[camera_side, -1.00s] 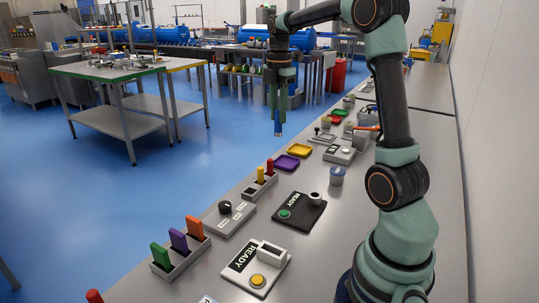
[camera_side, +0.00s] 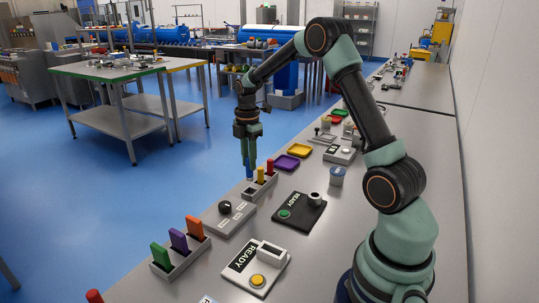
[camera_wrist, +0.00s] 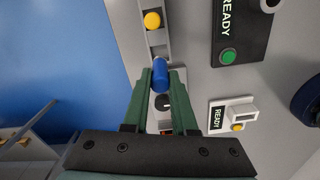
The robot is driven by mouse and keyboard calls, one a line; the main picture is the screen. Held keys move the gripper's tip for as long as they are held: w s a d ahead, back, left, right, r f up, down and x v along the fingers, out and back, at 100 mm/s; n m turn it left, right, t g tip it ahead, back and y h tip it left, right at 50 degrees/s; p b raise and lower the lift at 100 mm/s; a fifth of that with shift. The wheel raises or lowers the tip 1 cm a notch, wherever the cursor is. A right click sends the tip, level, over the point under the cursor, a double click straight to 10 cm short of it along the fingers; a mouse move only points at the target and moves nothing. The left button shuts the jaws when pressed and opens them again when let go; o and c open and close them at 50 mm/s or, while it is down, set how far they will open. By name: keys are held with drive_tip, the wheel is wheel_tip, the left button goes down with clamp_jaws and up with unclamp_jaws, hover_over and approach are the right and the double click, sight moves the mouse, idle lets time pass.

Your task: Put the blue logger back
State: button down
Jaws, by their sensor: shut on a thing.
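My gripper (camera_side: 249,167) is shut on the blue logger (camera_side: 249,174), a small upright cylinder whose lower end shows below the fingertips. In the wrist view the blue logger (camera_wrist: 160,74) sits between the two green fingers. It is over the near end of a grey rack (camera_side: 251,192), apparently above it; the exact gap is hard to tell. The rack holds a yellow logger (camera_side: 261,174) and a red logger (camera_side: 269,166), with bare rack at the near end. The wrist view also shows the rack (camera_wrist: 157,46) and the yellow logger's round top (camera_wrist: 152,20).
A grey box with a black knob (camera_side: 225,208) stands nearer than the rack. A black READY panel (camera_side: 299,213) is to its right. A second rack (camera_side: 184,259) holds green, purple and orange pieces. Purple (camera_side: 285,162) and yellow (camera_side: 300,150) trays lie beyond.

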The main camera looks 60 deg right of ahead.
sight(250, 180)
drive_tip(key=shift+f, duration=3.05)
drive_tip(key=shift+f, duration=0.1)
drive_tip(key=c, duration=0.7)
unclamp_jaws()
